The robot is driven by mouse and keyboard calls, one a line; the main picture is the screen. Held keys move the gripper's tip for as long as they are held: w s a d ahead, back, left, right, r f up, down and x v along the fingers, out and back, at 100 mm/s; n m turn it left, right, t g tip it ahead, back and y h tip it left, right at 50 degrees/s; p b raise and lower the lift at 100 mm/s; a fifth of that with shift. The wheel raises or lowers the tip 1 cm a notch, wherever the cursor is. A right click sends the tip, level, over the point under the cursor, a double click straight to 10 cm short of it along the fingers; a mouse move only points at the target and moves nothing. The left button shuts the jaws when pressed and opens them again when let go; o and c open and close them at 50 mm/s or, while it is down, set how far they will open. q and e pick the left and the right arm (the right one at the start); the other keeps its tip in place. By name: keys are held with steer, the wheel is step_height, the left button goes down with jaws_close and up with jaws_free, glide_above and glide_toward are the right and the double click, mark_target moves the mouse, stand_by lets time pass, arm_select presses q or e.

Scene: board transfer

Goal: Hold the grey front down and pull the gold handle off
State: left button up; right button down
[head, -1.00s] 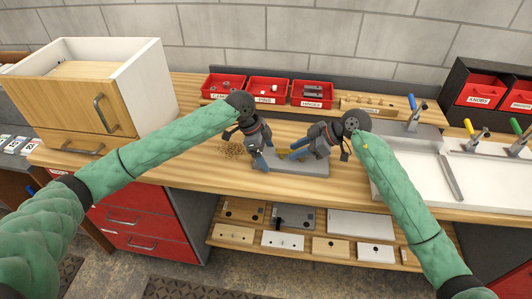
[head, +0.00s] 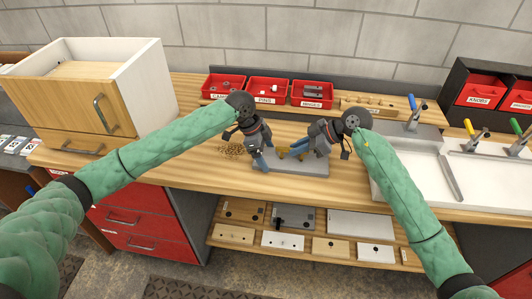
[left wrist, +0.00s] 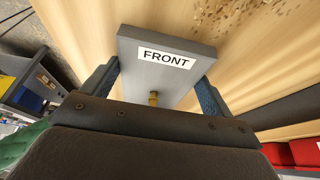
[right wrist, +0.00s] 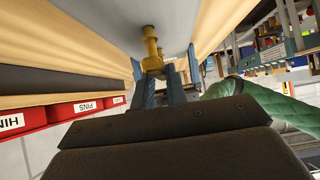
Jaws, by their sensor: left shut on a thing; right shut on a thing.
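The grey front (head: 308,168) lies flat on the wooden bench; its white FRONT label shows in the left wrist view (left wrist: 167,57). My left gripper (head: 260,160) is shut across the labelled end, a finger on each side edge. The gold handle (head: 284,151) is on the front's upper face. In the right wrist view the handle (right wrist: 151,46) has a post meeting the grey surface. My right gripper (head: 291,152) is shut on the handle. The far end of the handle is partly hidden by the fingers, and I cannot tell whether any gap has opened there.
Red bins of small parts (head: 268,90) stand behind the work spot. A wooden cabinet (head: 85,105) is at the left. A white tray with clamps (head: 480,175) is at the right. Brown crumbs (head: 232,149) lie left of the front.

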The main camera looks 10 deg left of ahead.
steer(key=shift+r, duration=0.75)
steer(key=shift+r, duration=2.45)
steer(key=w+a, duration=0.3)
steer(key=w, duration=0.9)
steer(key=shift+f, duration=0.1)
steer(key=shift+f, duration=3.85)
